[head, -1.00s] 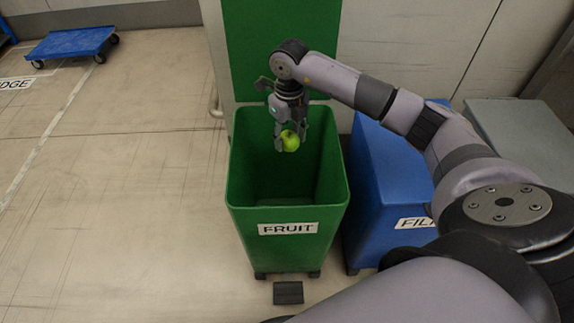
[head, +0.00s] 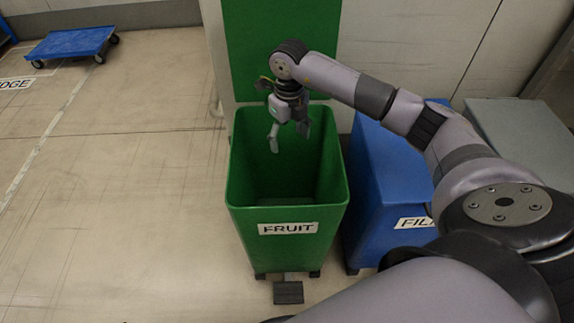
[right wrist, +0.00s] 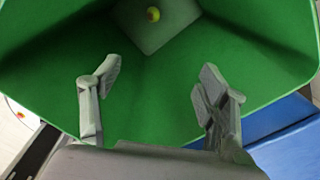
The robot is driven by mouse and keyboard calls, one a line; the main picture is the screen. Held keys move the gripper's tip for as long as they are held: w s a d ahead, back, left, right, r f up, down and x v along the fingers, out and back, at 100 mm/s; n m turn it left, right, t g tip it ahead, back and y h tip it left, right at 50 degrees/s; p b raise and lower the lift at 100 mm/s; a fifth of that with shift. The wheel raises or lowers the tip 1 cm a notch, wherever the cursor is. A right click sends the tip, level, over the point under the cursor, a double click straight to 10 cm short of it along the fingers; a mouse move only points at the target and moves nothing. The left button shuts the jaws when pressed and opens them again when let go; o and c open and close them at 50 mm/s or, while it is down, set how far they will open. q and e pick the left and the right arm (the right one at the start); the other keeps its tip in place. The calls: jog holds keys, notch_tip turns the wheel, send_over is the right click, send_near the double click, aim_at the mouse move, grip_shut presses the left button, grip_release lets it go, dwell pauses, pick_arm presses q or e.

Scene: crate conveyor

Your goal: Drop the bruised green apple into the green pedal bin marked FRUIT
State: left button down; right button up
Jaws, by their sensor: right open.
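The green pedal bin (head: 288,240) marked FRUIT stands in the middle of the head view with its lid (head: 282,50) raised behind it. My right gripper (head: 289,141) is over the bin's mouth, fingers pointing down, open and empty. In the right wrist view the two fingers (right wrist: 155,95) are spread wide above the green interior. The green apple (right wrist: 153,14) shows there as a small yellow-green ball low in the bin, clear of the fingers. The apple is not visible in the head view. My left gripper is not in view.
A blue bin (head: 388,185) with a partly hidden label stands close to the right of the green bin. A grey bin (head: 520,135) is farther right. A dark pedal (head: 288,292) sits at the green bin's foot. A blue trolley (head: 70,44) stands far left; the floor between is clear.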

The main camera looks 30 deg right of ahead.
notch_tip(320, 180, up, 12)
dwell(0.5)
dwell(0.3)
